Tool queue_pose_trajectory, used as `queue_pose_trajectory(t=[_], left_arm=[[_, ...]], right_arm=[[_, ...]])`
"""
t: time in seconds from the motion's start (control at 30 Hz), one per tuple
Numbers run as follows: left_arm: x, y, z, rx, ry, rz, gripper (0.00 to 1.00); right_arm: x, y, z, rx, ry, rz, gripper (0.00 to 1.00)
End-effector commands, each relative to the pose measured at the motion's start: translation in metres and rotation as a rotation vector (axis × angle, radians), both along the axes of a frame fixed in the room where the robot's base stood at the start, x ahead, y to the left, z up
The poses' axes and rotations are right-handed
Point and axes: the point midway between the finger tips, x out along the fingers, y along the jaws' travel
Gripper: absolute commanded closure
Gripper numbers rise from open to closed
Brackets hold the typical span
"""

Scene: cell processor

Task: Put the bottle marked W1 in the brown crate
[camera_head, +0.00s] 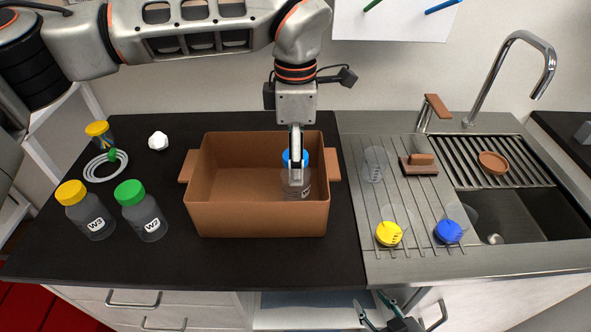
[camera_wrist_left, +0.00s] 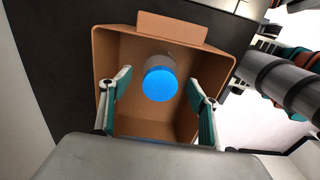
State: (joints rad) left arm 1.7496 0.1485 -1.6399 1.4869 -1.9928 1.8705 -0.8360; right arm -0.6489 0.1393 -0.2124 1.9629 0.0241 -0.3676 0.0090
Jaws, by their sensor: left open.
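The brown crate (camera_head: 258,218) stands on the dark counter. A clear bottle with a blue cap (camera_head: 290,188) stands inside it, towards the right end; its label is mostly hidden, so I cannot read W1. My left gripper (camera_head: 296,178) reaches down into the crate at this bottle. In the left wrist view its fingers (camera_wrist_left: 160,110) are open and well apart, with the blue cap (camera_wrist_left: 160,84) between and beyond them, not gripped. My right gripper (camera_head: 387,305) is low at the bottom edge, below the counter front, with its fingers apart and nothing seen between them.
Bottles W3 (camera_head: 88,212) with a yellow cap and W2 (camera_head: 143,212) with a green cap stand left of the crate. A tube coil (camera_head: 104,166) lies behind them.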

Motion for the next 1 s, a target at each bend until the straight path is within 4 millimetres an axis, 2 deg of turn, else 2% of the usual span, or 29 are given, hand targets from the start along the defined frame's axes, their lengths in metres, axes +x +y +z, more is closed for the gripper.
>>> queue_pose_trajectory(t=[0.03,0.2,0.4,1.0], left_arm=[[0.001,0.000,0.012,0.000,-0.005,0.001,0.39],[0.001,0.000,0.044,0.000,-0.003,0.000,0.39],[0.000,0.000,0.066,0.001,-0.001,0.000,0.39],[0.000,0.000,0.071,0.000,0.000,-0.001,0.39]], right_arm=[[0.000,0.000,-0.001,0.000,0.001,0.000,0.60],[-0.001,0.000,-0.003,-0.001,0.002,0.000,0.60],[-0.001,0.000,-0.003,-0.001,0.002,0.000,0.60],[0.002,0.000,-0.001,0.000,-0.003,0.000,0.60]])
